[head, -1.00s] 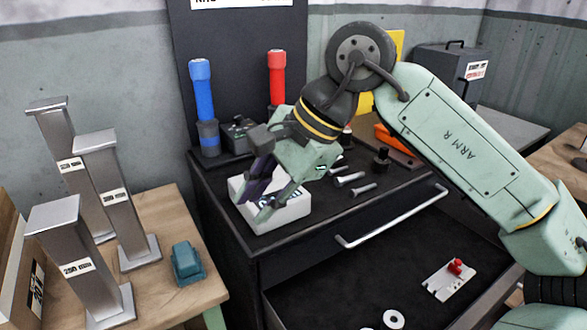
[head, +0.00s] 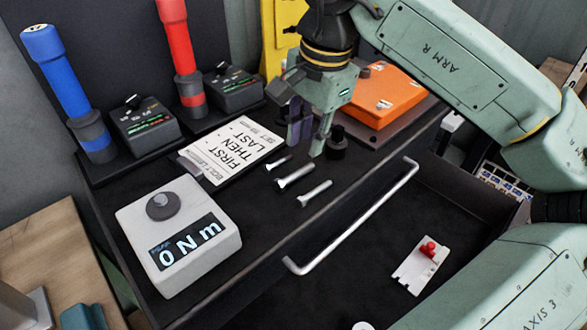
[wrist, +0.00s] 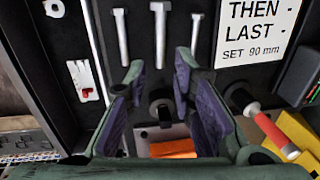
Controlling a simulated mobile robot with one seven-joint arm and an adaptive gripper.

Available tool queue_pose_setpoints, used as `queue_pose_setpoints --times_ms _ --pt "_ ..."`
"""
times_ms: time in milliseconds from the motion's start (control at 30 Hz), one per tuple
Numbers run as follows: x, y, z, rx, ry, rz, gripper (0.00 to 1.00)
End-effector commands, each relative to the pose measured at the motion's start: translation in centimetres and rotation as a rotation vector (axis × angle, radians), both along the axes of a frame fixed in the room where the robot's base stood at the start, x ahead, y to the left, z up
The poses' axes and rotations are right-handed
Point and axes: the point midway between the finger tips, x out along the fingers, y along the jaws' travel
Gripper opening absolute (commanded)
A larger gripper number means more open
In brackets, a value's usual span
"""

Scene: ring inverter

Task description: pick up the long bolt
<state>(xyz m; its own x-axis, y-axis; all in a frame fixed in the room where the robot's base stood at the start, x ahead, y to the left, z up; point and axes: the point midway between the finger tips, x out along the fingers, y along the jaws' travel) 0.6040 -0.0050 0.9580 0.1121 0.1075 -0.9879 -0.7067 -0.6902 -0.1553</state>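Three silver bolts lie side by side on the black cabinet top in the head view: a small bolt (head: 278,163), a thicker middle bolt (head: 295,177) and a thin bolt (head: 314,193) nearest the drawer. In the wrist view the middle bolt (wrist: 160,33) looks thickest and slightly longest, with the thin bolt (wrist: 122,37) at left and the small bolt (wrist: 195,38) at right. My gripper (head: 305,145) is open and empty, fingers pointing down, beside the bolts toward the orange case. The wrist view shows a clear gap between its fingers (wrist: 160,80).
A black knob-like part (head: 336,142) stands close to my fingers. An orange case (head: 385,95) lies behind. A white sign (head: 235,150) and a torque meter reading 0 Nm (head: 180,235) are at left. The open drawer (head: 360,250) with its handle is in front.

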Motion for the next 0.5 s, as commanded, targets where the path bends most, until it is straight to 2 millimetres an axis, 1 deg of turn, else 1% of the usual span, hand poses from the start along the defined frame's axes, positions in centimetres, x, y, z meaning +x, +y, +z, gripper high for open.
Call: queue_pose_setpoints --times_ms 33,100,267,333,500 --pt "0.1 0.1 -0.8 0.000 0.003 0.000 0.23" --pt "0.2 0.2 -1.6 0.001 0.001 0.000 0.23" --pt "0.3 0.3 -2.6 0.001 0.001 0.000 0.23" --pt "0.4 0.3 -3.3 0.001 0.003 0.001 0.23" --pt "0.7 0.5 -6.0 0.002 0.003 0.002 0.23"
